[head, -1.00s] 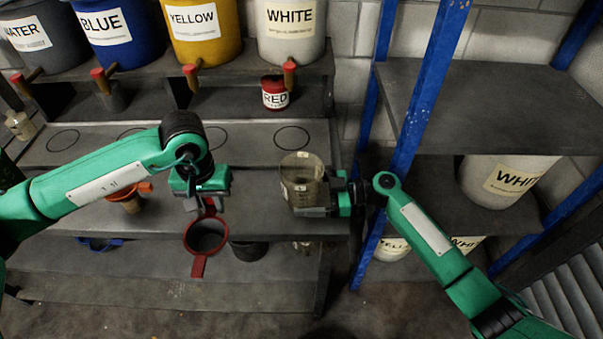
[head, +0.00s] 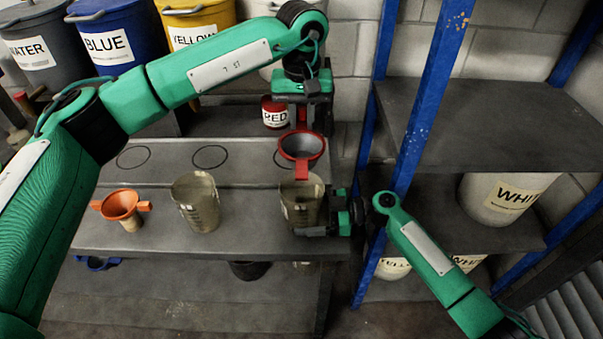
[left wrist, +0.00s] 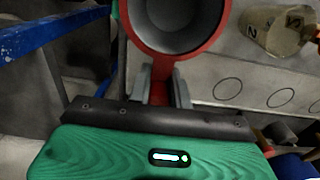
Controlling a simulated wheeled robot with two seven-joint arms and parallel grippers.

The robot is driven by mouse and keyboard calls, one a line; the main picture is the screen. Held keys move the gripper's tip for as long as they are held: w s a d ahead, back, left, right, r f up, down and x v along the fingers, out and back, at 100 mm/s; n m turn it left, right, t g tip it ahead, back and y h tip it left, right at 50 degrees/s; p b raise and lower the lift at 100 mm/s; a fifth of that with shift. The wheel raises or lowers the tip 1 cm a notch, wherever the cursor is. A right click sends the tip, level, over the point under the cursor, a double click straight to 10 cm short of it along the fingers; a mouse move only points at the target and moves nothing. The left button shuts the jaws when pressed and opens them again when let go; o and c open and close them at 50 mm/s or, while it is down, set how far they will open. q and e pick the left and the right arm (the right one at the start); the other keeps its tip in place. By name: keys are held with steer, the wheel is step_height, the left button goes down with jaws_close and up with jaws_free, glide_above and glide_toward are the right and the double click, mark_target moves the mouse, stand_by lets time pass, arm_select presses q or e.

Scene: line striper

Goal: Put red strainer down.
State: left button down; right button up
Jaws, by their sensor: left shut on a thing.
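The red strainer (head: 302,146) has a dark bowl, a red rim and a red tab. My left gripper (head: 302,122) is shut on its far tab and holds it up at the right end of the bench. In the left wrist view the strainer (left wrist: 210,45) fills the top, its tab between the fingers (left wrist: 163,88). In the head view the strainer overlaps the top of a clear beaker (head: 298,212); I cannot tell if it touches. My right gripper (head: 325,215) has its fingers around that beaker and appears shut on it.
Another clear beaker (head: 196,207) and an orange strainer (head: 121,205) stand on the bench to the left. Marked circles (head: 210,156) lie bare on the step behind. A red pot (head: 274,112) is behind the strainer. Blue rack posts (head: 415,120) stand at the right.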

mark_target(301, 153)
arm_select(q)
step_height(301, 153, down, 10)
steer(key=shift+r, duration=0.25)
steer(key=shift+f, duration=0.6)
steer(key=c, duration=1.3)
jaws_free()
steer(key=shift+r, duration=0.15)
step_height(301, 153, up, 13)
